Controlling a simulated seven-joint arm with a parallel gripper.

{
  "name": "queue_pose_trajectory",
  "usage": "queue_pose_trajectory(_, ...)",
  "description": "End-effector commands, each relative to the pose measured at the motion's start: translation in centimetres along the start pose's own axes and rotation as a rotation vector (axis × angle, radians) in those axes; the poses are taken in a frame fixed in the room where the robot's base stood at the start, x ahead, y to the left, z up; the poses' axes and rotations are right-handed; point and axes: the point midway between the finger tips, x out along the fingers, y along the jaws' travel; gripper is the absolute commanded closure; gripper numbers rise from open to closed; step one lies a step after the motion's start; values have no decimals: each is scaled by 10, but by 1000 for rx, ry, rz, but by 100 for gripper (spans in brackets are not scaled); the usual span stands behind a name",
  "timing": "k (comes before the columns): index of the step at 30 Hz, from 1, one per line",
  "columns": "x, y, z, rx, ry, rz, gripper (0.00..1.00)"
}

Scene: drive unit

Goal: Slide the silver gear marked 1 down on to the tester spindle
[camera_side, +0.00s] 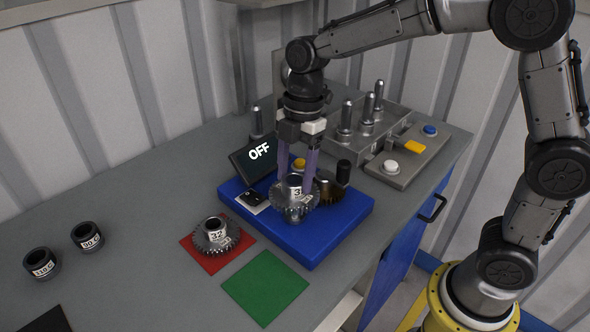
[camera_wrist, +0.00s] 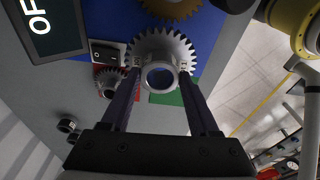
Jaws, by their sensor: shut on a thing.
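A silver toothed gear (camera_side: 291,207) with a raised hub is between the two fingers of my gripper (camera_side: 297,182), over the blue tester (camera_side: 335,222). A label on its hub is partly hidden, and I cannot read it fully. In the wrist view the gear (camera_wrist: 138,50) lies between the fingertips of my gripper (camera_wrist: 159,76), which are shut on its hub. Blue shows through its bore. The tester spindle is not seen, so I cannot tell whether the gear is around it. A brown gear (camera_side: 326,192) sits beside the held gear on the tester.
A second silver gear (camera_side: 211,244), labelled 32, lies on the red mat (camera_side: 189,240). The green mat (camera_side: 265,288) is empty. An OFF screen (camera_side: 246,164), a switch (camera_side: 253,197) and a black knob (camera_side: 343,172) are close by. A grey fixture with pegs (camera_side: 367,108) stands behind.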

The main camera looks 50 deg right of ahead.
Motion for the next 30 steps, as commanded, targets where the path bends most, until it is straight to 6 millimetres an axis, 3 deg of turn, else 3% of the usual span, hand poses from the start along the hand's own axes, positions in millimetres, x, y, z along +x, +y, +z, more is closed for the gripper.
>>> queue_pose_trajectory(30,17,1,2,-1,1,4,88)
